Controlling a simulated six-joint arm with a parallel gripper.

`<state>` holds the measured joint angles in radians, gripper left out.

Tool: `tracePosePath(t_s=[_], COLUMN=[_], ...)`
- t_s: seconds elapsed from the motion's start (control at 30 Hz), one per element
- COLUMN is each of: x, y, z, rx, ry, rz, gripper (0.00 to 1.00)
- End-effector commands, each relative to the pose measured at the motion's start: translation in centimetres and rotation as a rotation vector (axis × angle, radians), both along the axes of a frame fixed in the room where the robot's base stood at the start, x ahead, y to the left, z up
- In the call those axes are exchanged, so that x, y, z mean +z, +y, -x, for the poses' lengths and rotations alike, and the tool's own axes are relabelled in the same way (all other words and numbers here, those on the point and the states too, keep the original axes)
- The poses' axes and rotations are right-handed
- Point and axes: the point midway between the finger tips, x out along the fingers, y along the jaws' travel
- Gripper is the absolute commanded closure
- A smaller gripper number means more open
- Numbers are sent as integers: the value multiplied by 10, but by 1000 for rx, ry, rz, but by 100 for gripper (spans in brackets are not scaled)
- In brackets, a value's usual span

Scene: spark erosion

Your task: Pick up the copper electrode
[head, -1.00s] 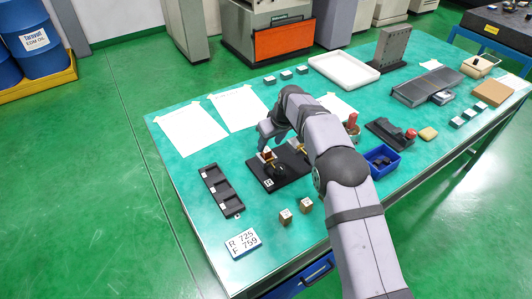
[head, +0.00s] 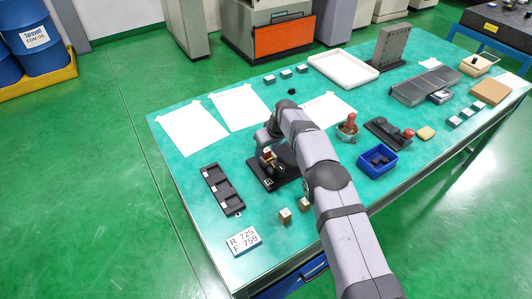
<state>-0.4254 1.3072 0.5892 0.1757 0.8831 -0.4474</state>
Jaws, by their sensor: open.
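A copper-coloured piece (head: 271,162), likely the copper electrode, stands on a black base plate (head: 261,181) with a small white label at the plate's front corner. My gripper (head: 266,151) is over the left part of this plate, right at the copper-coloured piece. Its jaws are open, but the fingers are small and partly hidden by my wrist. I cannot tell whether they touch the piece. My arm hides the right part of the plate.
A black slotted tray (head: 221,189) lies to the left, with a label card (head: 243,240) in front.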

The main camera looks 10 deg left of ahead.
Motion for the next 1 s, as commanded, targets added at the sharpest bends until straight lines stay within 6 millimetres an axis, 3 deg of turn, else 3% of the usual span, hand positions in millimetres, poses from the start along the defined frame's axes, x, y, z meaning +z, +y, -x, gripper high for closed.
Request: tracePosePath(t_s=[0.13, 0.3, 0.33, 0.73, 1.0], x=[0, 0, 0, 9, 46], y=[0, 0, 0, 1, 1], z=[0, 0, 0, -1, -2], rx=[0, 0, 0, -1, 0], ry=[0, 0, 0, -6, -8], rz=[0, 0, 0, -3, -3], gripper=[57, 98, 100, 100, 100])
